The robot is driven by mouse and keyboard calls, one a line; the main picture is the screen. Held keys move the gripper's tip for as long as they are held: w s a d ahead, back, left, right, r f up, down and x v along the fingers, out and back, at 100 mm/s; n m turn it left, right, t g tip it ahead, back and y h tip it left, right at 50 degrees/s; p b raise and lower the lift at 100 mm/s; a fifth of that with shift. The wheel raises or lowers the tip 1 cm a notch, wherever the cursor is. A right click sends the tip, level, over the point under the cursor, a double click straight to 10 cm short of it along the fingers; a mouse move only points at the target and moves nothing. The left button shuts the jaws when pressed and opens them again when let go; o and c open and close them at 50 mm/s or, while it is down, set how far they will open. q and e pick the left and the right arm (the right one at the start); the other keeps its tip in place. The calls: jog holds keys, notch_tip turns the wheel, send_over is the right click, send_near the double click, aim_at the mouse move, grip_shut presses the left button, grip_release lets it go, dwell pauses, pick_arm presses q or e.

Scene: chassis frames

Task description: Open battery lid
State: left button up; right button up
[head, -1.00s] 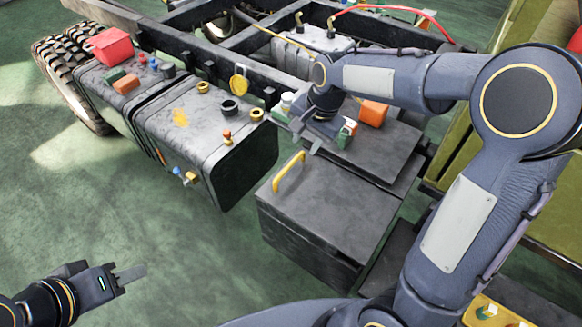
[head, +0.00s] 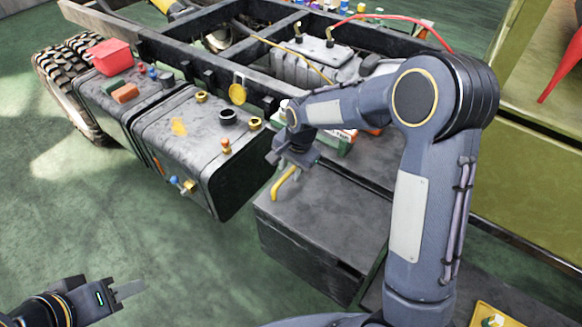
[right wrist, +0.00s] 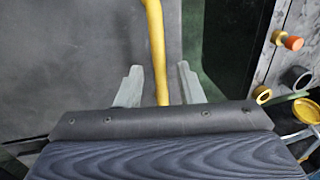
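The battery box is a dark grey box with a flat grey lid (head: 330,215) lying level on top. A curved yellow handle (head: 284,184) stands on the lid near its left edge. My right gripper (head: 287,163) is at the upper end of the handle. In the right wrist view, the handle (right wrist: 156,45) runs between the two fingers of my right gripper (right wrist: 158,72), with a gap on each side, so it is open. My left gripper (head: 128,289) is over the floor at the lower left, away from the box; its finger spacing is unclear.
A dark tank (head: 195,140) with caps and valves stands left of the box. The truck frame (head: 230,80) runs behind. Small boxes sit behind my right gripper. A green-yellow cabinet (head: 525,190) is at the right. Green floor is free at the lower left.

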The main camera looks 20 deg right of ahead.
grip_shut()
